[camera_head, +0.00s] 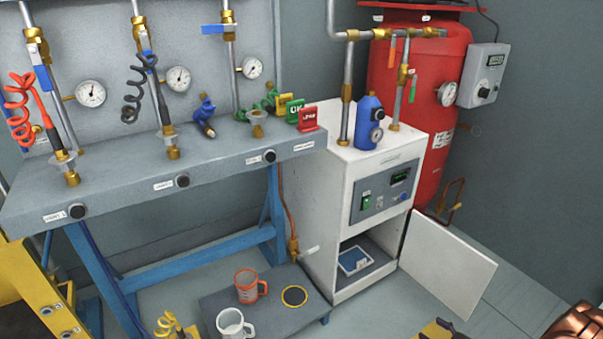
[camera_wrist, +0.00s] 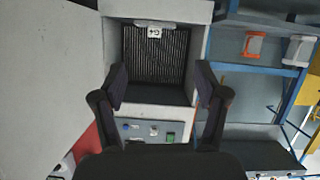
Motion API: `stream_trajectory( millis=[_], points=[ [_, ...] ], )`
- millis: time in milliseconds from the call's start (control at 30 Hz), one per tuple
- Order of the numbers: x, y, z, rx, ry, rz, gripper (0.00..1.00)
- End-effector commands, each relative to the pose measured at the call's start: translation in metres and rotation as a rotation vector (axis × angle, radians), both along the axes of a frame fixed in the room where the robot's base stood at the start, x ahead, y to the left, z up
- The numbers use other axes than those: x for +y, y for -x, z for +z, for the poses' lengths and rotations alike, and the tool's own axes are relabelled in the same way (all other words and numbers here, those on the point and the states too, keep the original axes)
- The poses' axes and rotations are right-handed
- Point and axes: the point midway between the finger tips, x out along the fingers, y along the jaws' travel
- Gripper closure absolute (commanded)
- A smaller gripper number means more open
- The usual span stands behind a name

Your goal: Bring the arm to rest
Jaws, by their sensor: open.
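My gripper (camera_wrist: 161,80) shows in the wrist view with its two dark fingers spread wide and nothing between them. Behind the fingers is the open compartment of the white cabinet (camera_wrist: 113,50), with a dark ribbed panel (camera_wrist: 158,60) inside that bears a G4 label. The picture there is upside down, with the cabinet's control panel (camera_wrist: 140,130) below the compartment. I cannot tell how far the fingertips are from the cabinet. In the head view I cannot make out my gripper or arm for sure.
The cabinet's door (camera_head: 447,268) stands open to the right. The grey bench (camera_head: 120,200) with gauges is at left. A red tank (camera_head: 425,80) stands behind the cabinet.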

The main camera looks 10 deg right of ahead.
Motion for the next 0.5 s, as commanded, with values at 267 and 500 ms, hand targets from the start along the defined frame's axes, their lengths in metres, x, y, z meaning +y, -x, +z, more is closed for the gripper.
stream_trajectory(
  millis=[267, 500],
  points=[
    [-0.041, -0.039, 0.077, 0.199, 0.175, -0.044, 0.27],
    [-0.063, -0.062, 0.147, 0.352, 0.294, -0.11, 0.27]
  ],
)
